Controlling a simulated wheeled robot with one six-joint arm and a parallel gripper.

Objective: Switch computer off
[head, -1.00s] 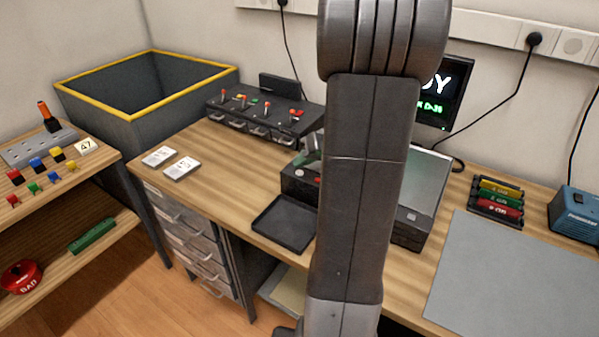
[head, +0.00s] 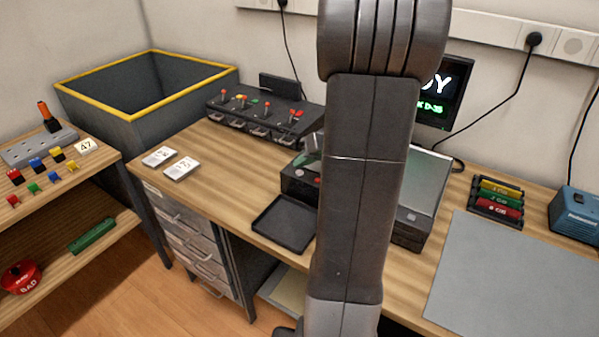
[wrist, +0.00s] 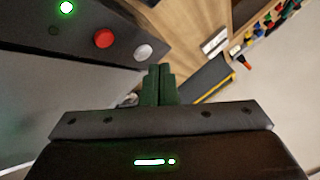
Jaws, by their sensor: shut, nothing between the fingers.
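A dark box-shaped machine (head: 408,232) stands on the bench, largely hidden behind my arm in the head view. A monitor (head: 460,85) behind it is lit, with white letters ending in "DY" and a green line below. In the wrist view, a dark panel (wrist: 60,38) carries a lit green lamp (wrist: 66,7), a red button (wrist: 103,38) and a pale round button (wrist: 143,52). My gripper (wrist: 158,72) is shut and empty, its green fingers close to the pale button. I cannot tell whether they touch it. My arm hides the gripper in the head view.
A black tray (head: 284,222) lies at the bench's front edge. A lever console (head: 262,118) stands at the back, with white cards (head: 181,168) to its left. Colored cartridges (head: 497,199) and a grey mat (head: 515,270) lie to the right. A yellow-rimmed bin (head: 150,95) stands at left.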

